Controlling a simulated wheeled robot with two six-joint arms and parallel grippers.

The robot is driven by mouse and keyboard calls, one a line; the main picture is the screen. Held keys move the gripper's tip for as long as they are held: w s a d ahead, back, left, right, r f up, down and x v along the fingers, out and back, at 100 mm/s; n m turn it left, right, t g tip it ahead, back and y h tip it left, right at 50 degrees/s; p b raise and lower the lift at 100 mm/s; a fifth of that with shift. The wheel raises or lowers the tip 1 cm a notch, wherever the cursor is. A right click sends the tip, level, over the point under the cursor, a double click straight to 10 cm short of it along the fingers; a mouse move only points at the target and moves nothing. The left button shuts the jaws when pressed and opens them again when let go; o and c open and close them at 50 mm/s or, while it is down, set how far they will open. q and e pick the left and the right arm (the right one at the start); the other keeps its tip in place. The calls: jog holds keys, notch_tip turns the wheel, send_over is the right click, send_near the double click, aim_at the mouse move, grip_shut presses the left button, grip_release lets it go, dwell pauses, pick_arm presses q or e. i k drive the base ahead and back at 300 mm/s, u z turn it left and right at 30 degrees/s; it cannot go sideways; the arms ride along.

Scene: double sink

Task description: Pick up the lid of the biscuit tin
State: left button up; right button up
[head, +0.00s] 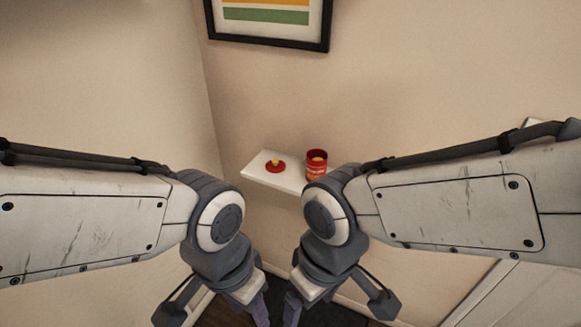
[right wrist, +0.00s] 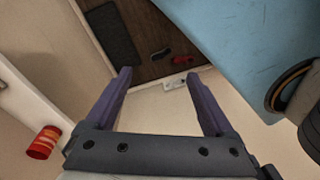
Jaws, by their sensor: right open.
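The biscuit tin's lid (head: 275,167), red with a yellow knob, lies flat on a small white shelf (head: 257,179) in the head view. The red tin (head: 316,170) stands upright on the same shelf, right of the lid and apart from it, open at the top with something yellow inside. A red striped tin (right wrist: 42,143) also shows at the left of the right wrist view. My right gripper (right wrist: 158,73) is open and empty. In the head view it hangs low, below the shelf in the picture. My left gripper (head: 262,312) is at the bottom edge, its fingertips cut off.
The shelf is fixed to a beige wall (head: 400,90), near a corner on the left. A framed picture (head: 270,18) hangs above. The right wrist view shows brown floor with a dark mat (right wrist: 111,33), small red and dark items, and a large blue surface (right wrist: 235,40).

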aim_at(275, 165)
jog(key=k, duration=0.5)
jog(key=z, duration=0.35)
jog(key=i, duration=1.4)
jog(key=u, duration=0.55)
